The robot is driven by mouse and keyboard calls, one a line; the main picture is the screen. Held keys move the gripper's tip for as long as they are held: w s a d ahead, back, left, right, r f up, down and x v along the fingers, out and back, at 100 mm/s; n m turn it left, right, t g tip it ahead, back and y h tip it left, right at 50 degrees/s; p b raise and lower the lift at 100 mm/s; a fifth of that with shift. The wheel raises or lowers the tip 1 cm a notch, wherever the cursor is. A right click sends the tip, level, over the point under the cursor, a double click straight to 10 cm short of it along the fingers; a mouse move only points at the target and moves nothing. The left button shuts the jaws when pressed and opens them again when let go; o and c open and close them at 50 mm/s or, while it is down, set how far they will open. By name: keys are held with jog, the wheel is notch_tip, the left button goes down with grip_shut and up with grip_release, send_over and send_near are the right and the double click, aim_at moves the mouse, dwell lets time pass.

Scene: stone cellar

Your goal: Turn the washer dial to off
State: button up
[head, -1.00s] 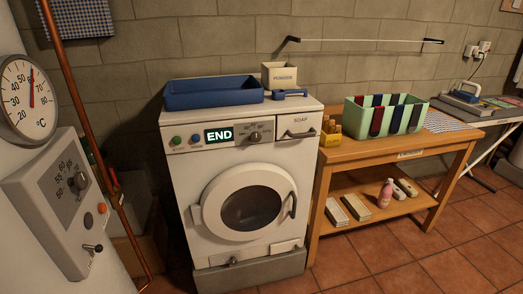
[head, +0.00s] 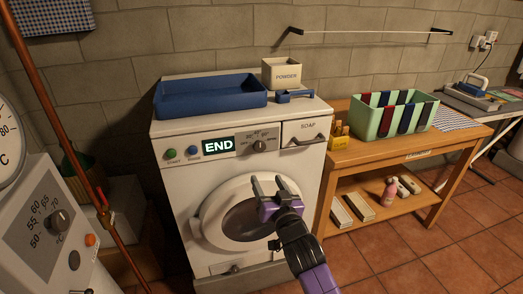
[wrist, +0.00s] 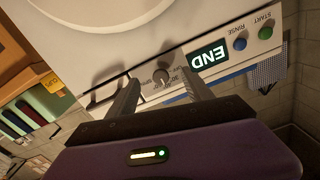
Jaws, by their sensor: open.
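The white washer (head: 190,212) stands against the wall with its round door closed. Its dial (head: 260,146) is a grey knob on the front panel, right of the display (head: 218,146), which reads "END". In the wrist view the dial (wrist: 161,76) appears between my two fingers, seen upside down. My gripper (head: 268,184) is open and empty. In the head view it is in front of the door, below the dial. It appears apart from the dial. The dial's exact pointer setting is too small to tell.
A soap drawer (head: 305,132) with a handle is right of the dial. A blue tray (head: 210,106), a powder box (head: 282,78) and a blue scoop (head: 294,96) sit on top of the washer. A wooden table (head: 392,156) stands on the right; a copper pipe (head: 68,130) runs on the left.

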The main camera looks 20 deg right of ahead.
send_near(261, 147)
jog(key=w, duration=0.1)
jog(key=shift+w+a+f, duration=0.1)
jog(key=shift+w, duration=1.85)
jog(key=shift+w+a, duration=0.1)
jog(key=shift+w, duration=1.9)
jog(key=shift+c, duration=0.5)
grip_shut()
